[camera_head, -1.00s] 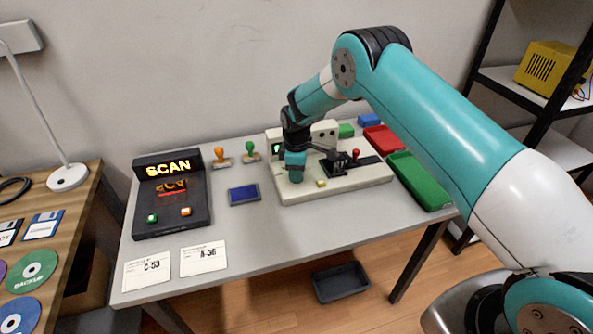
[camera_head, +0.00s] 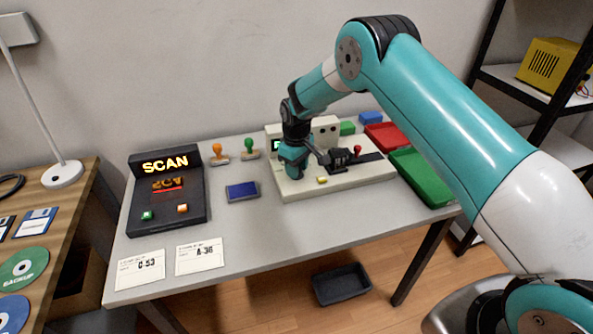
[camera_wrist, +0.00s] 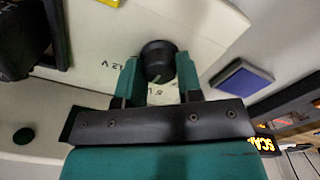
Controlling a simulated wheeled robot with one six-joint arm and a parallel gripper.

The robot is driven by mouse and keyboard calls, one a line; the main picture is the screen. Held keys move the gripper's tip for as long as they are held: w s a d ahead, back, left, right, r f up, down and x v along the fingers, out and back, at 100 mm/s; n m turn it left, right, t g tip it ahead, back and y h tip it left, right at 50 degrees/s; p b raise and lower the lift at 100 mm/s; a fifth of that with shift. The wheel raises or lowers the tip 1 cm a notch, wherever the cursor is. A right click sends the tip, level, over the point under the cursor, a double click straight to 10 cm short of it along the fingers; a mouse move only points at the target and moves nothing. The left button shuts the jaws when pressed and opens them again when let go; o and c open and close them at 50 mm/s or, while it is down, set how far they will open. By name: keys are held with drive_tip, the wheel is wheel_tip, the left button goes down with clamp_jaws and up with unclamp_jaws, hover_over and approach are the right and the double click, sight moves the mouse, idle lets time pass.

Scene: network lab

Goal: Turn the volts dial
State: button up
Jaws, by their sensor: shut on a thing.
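The volts dial (camera_wrist: 158,58) is a round black knob on a cream panel, with "12 V" and a partly hidden "5" printed around it. A pale pointer line shows on the knob. My gripper (camera_wrist: 157,72) has its two teal fingers on either side of the dial, shut on it. In the head view, my gripper (camera_head: 292,163) is low over the left part of the cream bench unit (camera_head: 300,188), and the dial is hidden behind it.
A black lever fixture with a red knob (camera_head: 357,149) stands right of my gripper. A yellow button (camera_head: 322,180) is in front. A blue pad (camera_head: 242,191), stamps and the SCAN box (camera_head: 168,215) lie left; green (camera_head: 425,180) and red trays (camera_head: 388,138) lie right.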

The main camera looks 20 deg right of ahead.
drive_tip(key=m+b, duration=0.1)
drive_tip(key=m, duration=0.4)
drive_tip(key=shift+m+b, duration=0.3)
drive_tip(key=m, duration=0.4)
drive_tip(key=shift+m+b, duration=0.4)
drive_tip(key=shift+m, duration=0.3)
drive_tip(key=o, duration=0.9)
wheel_tip(320, 180, up, 17)
drive_tip(key=shift+r+b, duration=0.2)
drive_tip(key=shift+b, duration=0.45)
